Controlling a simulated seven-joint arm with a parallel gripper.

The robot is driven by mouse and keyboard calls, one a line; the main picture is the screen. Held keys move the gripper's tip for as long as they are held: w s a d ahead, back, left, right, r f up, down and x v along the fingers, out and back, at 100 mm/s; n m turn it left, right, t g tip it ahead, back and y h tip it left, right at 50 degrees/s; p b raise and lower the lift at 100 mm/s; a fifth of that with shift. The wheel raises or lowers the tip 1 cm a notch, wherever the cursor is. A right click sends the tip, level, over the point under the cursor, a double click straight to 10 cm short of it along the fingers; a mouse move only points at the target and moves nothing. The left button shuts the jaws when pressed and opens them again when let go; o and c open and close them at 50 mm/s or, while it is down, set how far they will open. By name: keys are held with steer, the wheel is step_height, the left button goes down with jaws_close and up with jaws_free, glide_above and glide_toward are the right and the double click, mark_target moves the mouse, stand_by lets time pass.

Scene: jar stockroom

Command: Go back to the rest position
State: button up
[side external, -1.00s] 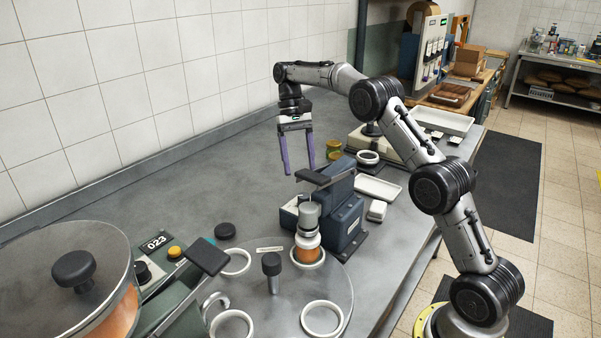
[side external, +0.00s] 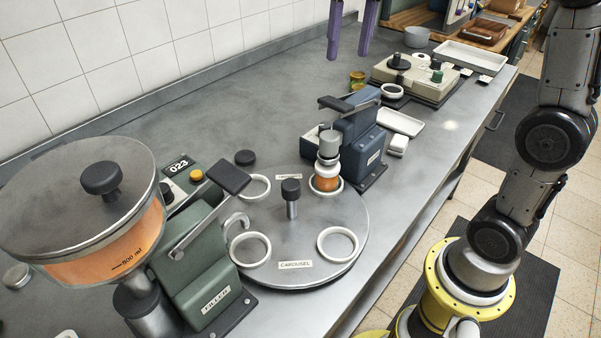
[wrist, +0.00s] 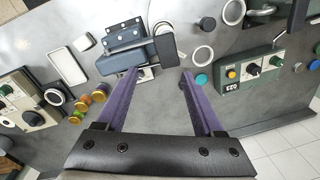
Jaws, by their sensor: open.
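My gripper (side external: 348,56) hangs over the back of the bench at the top edge of the side view, its two purple fingers apart and pointing down. Its body is cut off by the frame. In the wrist view my gripper (wrist: 159,72) is open, with nothing between the fingers. An orange jar (side external: 326,183) with a pale collar and grey top stands upright in a carousel ring, beside the blue press (side external: 362,135). My gripper is well away from the jar. The blue press also shows in the wrist view (wrist: 128,58), beyond the fingertips.
The carousel (side external: 345,215) has several white rings and a dark centre knob. The green filler (side external: 205,275) carries a large lidded hopper (side external: 60,200). A scale-like unit (side external: 425,88), small coloured jars (side external: 357,80) and white trays (side external: 400,122) stand farther back.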

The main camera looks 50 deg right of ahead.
steer(key=s+a+n+t, duration=0.1)
steer(key=s+a+t, duration=0.15)
steer(key=s, duration=0.75)
steer(key=s+f+n+t+h, duration=0.1)
steer(key=s+f+n+t, duration=0.1)
steer(key=s+f, duration=0.6)
step_height(320, 180, down, 5)
steer(key=shift+s+a+r+n+t, duration=0.2)
steer(key=shift+a+n+t, duration=0.2)
steer(key=shift+n, duration=0.2)
